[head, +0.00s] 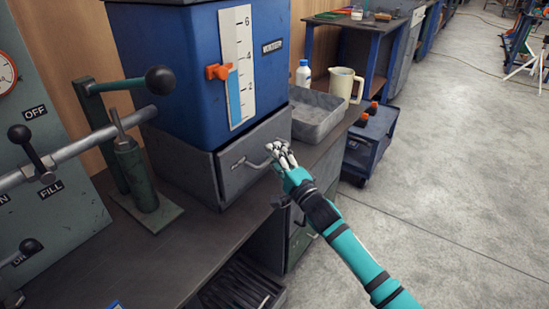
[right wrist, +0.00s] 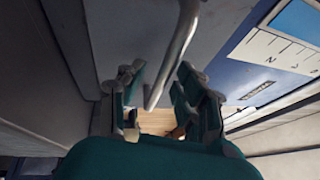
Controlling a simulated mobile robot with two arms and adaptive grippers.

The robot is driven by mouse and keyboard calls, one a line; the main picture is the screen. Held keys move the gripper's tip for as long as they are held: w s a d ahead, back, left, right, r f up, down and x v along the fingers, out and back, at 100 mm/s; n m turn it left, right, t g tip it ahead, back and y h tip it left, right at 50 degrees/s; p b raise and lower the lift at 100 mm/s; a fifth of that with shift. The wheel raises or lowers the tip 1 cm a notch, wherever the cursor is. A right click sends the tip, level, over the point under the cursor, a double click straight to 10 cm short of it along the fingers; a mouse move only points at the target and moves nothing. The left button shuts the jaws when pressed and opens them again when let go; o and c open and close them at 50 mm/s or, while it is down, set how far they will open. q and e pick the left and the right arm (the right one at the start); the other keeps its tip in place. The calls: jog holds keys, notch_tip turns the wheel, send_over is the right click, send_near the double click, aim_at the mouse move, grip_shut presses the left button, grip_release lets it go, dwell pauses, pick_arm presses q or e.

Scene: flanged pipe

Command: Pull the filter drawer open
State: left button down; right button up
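The filter drawer (head: 232,180) is a grey metal box front under a blue tank and looks pushed in. Its curved metal handle (head: 240,162) sticks out from the front; in the right wrist view the handle (right wrist: 178,45) runs down between my fingers. My right gripper (head: 281,152) is at the handle's right end, with its arm coming from the lower right. In the right wrist view the right gripper (right wrist: 158,88) has its fingers apart, one on each side of the handle, with gaps visible. My left gripper is not in view.
The blue tank (head: 196,75) has a level gauge with an orange marker. A grey tray (head: 316,118) sits right of the drawer, near a white bottle (head: 303,74) and a cream jug (head: 345,86). A green lever stand (head: 137,175) is at left. Open floor lies right.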

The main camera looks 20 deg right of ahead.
jog(key=shift+w, duration=0.1)
grip_shut()
dwell(0.5)
